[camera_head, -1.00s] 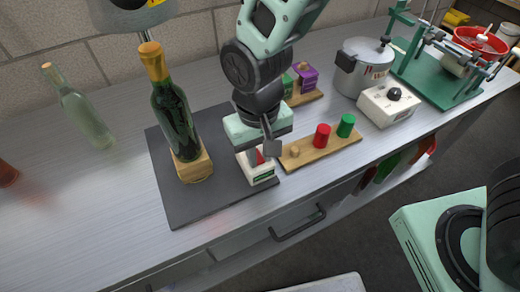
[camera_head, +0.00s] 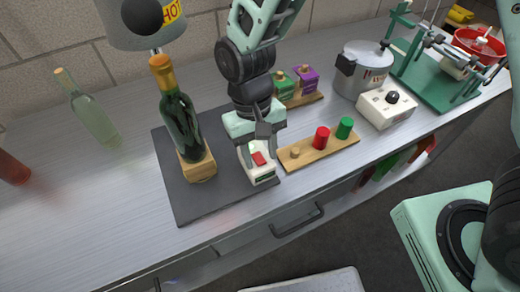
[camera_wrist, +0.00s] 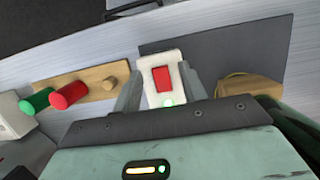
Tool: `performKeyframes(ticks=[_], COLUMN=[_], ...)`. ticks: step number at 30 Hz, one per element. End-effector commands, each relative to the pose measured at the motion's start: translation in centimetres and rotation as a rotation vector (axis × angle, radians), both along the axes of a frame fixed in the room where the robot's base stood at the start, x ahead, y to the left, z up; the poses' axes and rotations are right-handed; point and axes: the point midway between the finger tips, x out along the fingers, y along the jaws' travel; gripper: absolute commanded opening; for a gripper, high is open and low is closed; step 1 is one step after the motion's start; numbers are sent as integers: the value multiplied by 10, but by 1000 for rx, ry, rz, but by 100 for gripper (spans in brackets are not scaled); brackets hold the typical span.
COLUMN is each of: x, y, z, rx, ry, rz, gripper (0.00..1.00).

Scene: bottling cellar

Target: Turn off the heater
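My gripper (camera_head: 264,143) is just above and behind the box. In the wrist view my gripper (camera_wrist: 160,88) has its fingers apart, one on each side of the box, with nothing held. I cannot tell whether they touch it. A grey round unit marked HOT (camera_head: 143,25), perhaps the heater, hangs above a green bottle (camera_head: 181,124).
The bottle stands on a wooden block (camera_head: 197,167) on the dark mat (camera_head: 205,202). A peg board (camera_head: 318,150) with red and green pegs lies close right. A pot (camera_head: 364,68) and a white knob box (camera_head: 386,104) stand farther right.

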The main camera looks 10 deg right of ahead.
Motion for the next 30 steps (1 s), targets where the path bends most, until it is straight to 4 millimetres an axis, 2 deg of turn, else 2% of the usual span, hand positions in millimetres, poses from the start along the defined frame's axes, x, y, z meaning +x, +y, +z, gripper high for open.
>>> performKeyframes(ticks=[5,8,24,30], x=[2,6,35,41], y=[1,2,10,12], z=[6,18,134,160], rx=[1,3,3,1], ry=[-1,-4,-4,-2], rz=[0,0,-1,0], gripper=[42,42,42,42])
